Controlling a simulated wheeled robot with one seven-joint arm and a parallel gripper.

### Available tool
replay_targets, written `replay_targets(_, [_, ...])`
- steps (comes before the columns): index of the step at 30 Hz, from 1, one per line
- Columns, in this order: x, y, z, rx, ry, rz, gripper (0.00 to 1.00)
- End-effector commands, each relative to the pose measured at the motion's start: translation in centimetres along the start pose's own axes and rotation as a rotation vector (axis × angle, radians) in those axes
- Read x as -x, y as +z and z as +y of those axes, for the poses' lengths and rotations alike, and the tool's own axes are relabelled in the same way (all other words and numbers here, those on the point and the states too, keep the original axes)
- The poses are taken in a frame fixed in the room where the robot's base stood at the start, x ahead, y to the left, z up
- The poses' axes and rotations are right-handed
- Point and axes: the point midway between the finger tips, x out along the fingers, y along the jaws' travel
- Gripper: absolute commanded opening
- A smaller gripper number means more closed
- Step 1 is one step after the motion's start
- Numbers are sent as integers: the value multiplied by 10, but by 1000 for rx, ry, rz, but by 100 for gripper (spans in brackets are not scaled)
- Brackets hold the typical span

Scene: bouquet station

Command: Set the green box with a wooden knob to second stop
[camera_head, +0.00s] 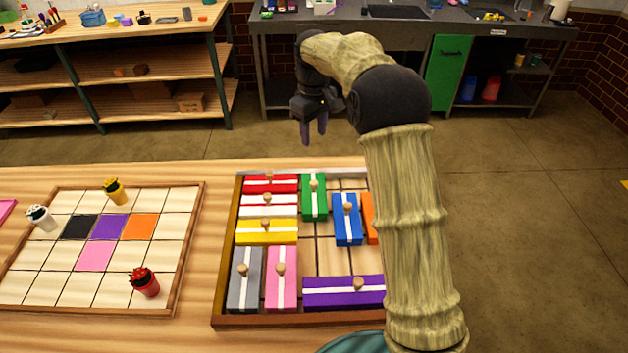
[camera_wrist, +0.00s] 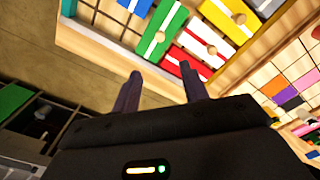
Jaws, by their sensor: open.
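The green box (camera_head: 309,203) with a white stripe and a round wooden knob (camera_head: 314,185) sits upright in the top row of the framed sliding-block tray (camera_head: 230,260). The red and white boxes are on its left and the blue box is to its lower right. In the wrist view the green box (camera_wrist: 153,38) lies near the top middle. My gripper (camera_head: 315,133) is open and empty, raised beyond the far edge of the tray. Its two fingers (camera_wrist: 163,86) point toward the tray in the wrist view, apart from every box.
In the tray are a blue box (camera_head: 342,231), an orange box (camera_head: 370,215), a yellow box (camera_head: 256,236) and a purple box (camera_head: 325,297). Bare cells (camera_head: 325,256) lie below the green box. A gridded board (camera_head: 70,288) with small flower pots is at left.

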Motion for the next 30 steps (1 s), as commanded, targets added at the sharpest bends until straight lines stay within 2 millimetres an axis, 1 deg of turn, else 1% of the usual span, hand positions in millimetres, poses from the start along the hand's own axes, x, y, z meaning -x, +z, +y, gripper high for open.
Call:
replay_targets(6, [-2,0,0,-1,0,0,44])
replay_targets(11, [-15,0,0,-2,-1,-2,44])
replay_targets(14, [-29,1,0,-2,-1,-3,44])
replay_targets(30, [-123,1,0,-2,-1,-3,44])
